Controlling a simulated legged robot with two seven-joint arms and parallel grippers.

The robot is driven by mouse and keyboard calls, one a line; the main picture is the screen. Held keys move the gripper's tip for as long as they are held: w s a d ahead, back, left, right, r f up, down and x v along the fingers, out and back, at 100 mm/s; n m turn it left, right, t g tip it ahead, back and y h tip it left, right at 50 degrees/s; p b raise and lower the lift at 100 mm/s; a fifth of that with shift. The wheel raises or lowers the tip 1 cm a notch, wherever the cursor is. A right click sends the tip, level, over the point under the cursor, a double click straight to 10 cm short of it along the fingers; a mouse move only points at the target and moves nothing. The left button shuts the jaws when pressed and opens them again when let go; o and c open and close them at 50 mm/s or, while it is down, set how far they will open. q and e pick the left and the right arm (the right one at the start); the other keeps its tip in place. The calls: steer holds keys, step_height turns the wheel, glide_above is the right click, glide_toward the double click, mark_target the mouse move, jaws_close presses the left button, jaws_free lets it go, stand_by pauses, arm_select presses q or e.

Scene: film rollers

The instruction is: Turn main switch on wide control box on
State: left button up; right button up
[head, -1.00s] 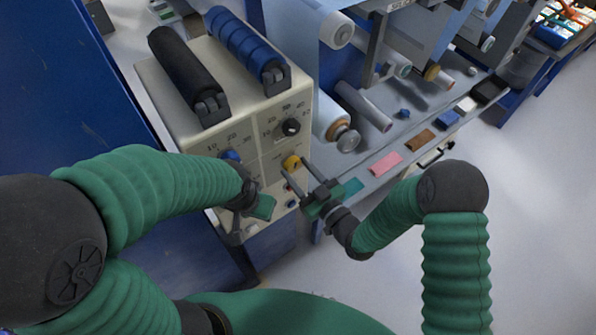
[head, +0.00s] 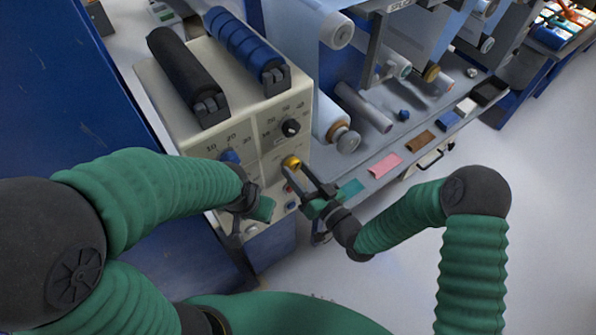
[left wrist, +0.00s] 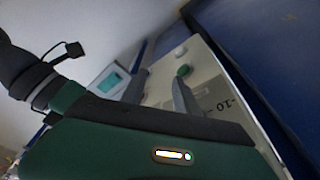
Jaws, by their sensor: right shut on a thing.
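The wide control box (head: 215,85) is cream-coloured, with numbered dials on its front panel. A yellow knob (head: 292,162) sticks out at the panel's right side. A blue knob (head: 230,156) and a black knob (head: 291,127) sit on the panel too. My right gripper (head: 297,170) has its fingers at the yellow knob and is shut on it; the exact contact is small in the picture. My left gripper (left wrist: 160,92) is open in the left wrist view, its two fingers apart near the panel. In the head view my left wrist hides the panel's lower left.
Two rollers, black (head: 183,65) and blue (head: 240,45), lie on top of the box. A film machine with rolls and a ledge (head: 400,150) of coloured pads stands to the right. A blue wall (head: 60,90) is at left.

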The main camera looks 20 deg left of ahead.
steer(key=shift+s+f, duration=0.1)
steer(key=shift+f, duration=0.2)
steer(key=o, duration=1.4)
steer(key=shift+d+r, duration=0.15)
steer(key=shift+r, duration=0.05)
steer(key=shift+c, duration=0.2)
steer(key=v, duration=1.6)
steer(key=shift+s+d, duration=0.2)
steer(key=shift+d, duration=0.15)
steer(key=shift+f, duration=0.1)
